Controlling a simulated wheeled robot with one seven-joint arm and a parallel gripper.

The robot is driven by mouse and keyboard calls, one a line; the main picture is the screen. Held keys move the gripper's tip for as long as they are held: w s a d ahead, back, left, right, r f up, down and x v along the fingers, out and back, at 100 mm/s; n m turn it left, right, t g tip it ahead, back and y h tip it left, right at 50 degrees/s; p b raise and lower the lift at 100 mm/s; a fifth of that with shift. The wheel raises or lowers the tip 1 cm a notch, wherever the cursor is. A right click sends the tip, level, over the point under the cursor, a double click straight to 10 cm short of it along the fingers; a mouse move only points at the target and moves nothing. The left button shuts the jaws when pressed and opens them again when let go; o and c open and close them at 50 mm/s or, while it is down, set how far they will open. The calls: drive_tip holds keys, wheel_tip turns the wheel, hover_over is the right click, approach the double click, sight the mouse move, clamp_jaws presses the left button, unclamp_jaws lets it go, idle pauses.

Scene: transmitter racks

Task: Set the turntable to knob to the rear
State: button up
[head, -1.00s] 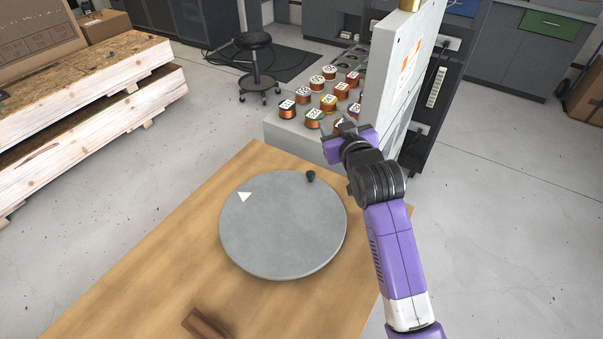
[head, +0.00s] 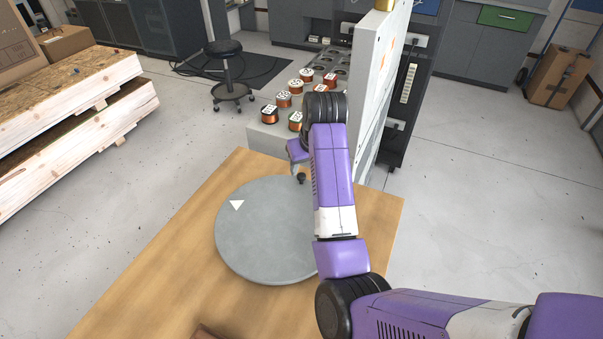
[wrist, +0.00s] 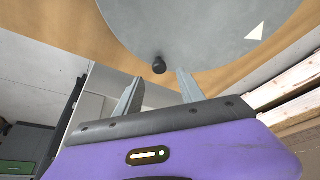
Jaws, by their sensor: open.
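The grey round turntable (head: 262,240) lies on the wooden table, with a white triangle (head: 236,205) on its left side as seen in the head view. The small black knob (wrist: 159,66) stands near the turntable's rim, and in the head view it is at the far edge, close to my gripper and hard to make out. My gripper (wrist: 160,77) is open, its two grey fingers pointing at the knob from either side. The knob shows just beyond the gap between the fingertips; I cannot tell whether either finger touches it. My arm hides the turntable's right edge.
A grey stand with several copper-wire spools (head: 283,100) and an upright grey panel (head: 377,85) are just beyond the table (head: 180,255). A brown object (head: 203,333) lies at the near edge. The table's left part is clear.

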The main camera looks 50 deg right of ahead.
sight(302, 176)
drive_tip(key=x, duration=0.5)
drive_tip(key=shift+w+d+f, duration=0.1)
drive_tip(key=shift+f, duration=0.25)
drive_tip(key=shift+c, duration=0.5)
clamp_jaws()
idle(0.7)
